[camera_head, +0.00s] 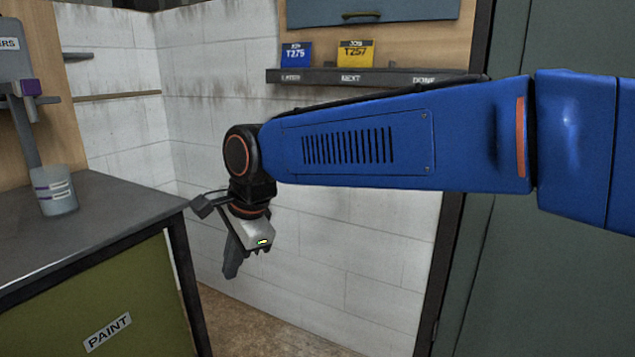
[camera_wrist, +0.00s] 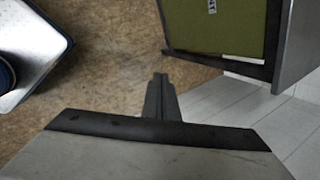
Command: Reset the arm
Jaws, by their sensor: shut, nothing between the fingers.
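My blue arm reaches across the head view from the right, with its wrist bent downward. My gripper (camera_head: 232,268) hangs at the arm's end, pointing down, in front of the white block wall and to the right of the workbench. In the wrist view my gripper (camera_wrist: 159,82) shows its fingers together, over bare brown floor. It is shut and holds nothing.
A workbench (camera_head: 95,215) with a green "PAINT" front stands at left, with a cup (camera_head: 54,190) on it. A dark ledge (camera_head: 365,78) carries a blue card (camera_head: 297,54) and a yellow card (camera_head: 355,53). A grey-green door or panel (camera_head: 480,270) stands right.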

